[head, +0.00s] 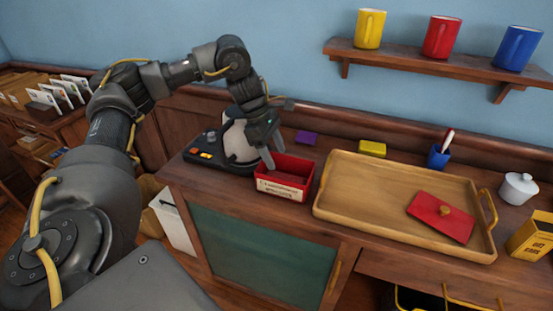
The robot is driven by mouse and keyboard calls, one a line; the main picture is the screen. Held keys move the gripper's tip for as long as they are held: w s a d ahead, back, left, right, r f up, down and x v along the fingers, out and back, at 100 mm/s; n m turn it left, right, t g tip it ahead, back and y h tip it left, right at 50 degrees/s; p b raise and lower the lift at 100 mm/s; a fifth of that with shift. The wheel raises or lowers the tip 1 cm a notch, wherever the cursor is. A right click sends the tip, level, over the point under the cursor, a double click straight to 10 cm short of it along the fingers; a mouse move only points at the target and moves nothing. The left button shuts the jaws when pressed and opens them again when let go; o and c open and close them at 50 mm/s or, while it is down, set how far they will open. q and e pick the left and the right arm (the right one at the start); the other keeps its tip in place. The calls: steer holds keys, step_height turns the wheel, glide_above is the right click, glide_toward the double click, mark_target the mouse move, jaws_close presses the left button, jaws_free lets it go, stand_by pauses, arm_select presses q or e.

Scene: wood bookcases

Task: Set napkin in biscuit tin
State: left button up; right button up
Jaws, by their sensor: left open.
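The biscuit tin appears to be the open red box (285,190) with a pale label on its front, standing on the wooden counter left of the tray. The gripper partly hides the tin's back left corner. My right gripper is out of view.
A black and white appliance (238,142) stands close left of the tin, behind my left gripper. A yellow block (372,149), blue cup (438,156), white jar (518,188) and yellow box (532,236) surround the tray. Mugs stand on a wall shelf (430,62) above.

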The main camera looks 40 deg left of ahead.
arm_select(q)
steer(key=p+v, duration=0.3)
steer(key=v, duration=0.7)
steer(key=shift+p, duration=0.4)
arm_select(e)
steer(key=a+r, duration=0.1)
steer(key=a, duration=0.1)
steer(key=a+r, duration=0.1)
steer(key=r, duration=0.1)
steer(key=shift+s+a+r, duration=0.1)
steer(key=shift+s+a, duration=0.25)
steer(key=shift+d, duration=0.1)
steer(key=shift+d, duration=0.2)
